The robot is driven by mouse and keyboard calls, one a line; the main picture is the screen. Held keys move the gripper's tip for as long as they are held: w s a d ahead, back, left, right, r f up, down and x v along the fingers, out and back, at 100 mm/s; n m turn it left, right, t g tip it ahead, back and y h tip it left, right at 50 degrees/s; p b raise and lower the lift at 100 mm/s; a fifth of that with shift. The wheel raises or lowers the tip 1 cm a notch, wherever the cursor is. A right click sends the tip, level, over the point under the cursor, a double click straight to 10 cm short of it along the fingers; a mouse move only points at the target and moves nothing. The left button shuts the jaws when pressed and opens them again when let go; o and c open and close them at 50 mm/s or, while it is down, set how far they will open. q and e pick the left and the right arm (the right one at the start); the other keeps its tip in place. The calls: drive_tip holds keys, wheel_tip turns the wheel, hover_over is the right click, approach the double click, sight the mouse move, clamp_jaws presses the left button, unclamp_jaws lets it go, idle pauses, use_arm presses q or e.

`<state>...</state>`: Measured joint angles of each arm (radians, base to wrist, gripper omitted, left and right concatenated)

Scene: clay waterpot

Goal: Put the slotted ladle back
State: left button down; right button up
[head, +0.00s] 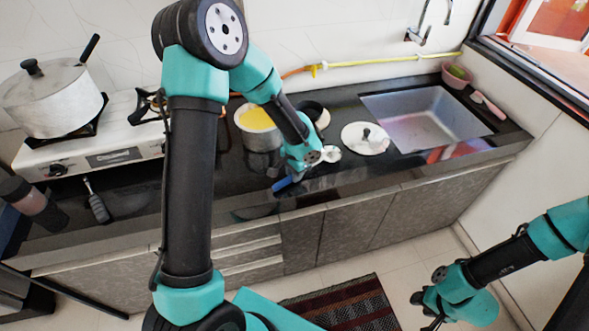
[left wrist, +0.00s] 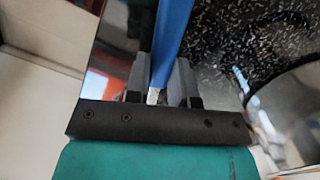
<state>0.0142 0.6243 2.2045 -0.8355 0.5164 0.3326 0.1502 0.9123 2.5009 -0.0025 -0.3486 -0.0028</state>
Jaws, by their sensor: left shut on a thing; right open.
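The ladle's blue handle (head: 283,184) shows just below my left gripper (head: 300,170), over the front part of the black counter. In the left wrist view the blue handle (left wrist: 172,45) runs up between the two fingers of the left gripper (left wrist: 162,85), which is shut on it. The ladle's slotted head cannot be made out. A pale metallic shape (head: 326,156) lies just right of the gripper; I cannot tell whether it is part of the ladle. My right gripper (head: 428,308) is open and empty, above the floor at the lower right.
A metal pot with yellow contents (head: 259,128) stands just behind the left gripper. A round lid (head: 362,146) lies to its right, before the sink (head: 425,120). A lidded pot (head: 50,100) sits on the stove (head: 60,155). A dark-handled utensil (head: 97,207) lies at the front left.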

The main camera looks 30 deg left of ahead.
use_arm(q)
drive_tip(key=shift+f, duration=0.5)
idle(0.5)
drive_tip(key=c, duration=0.9)
unclamp_jaws()
drive_tip(key=shift+r, duration=0.1)
wheel_tip(320, 180, up, 17)
drive_tip(key=shift+w+d, duration=0.2)
drive_tip(key=shift+w, duration=0.25)
drive_tip(key=shift+r, duration=0.1)
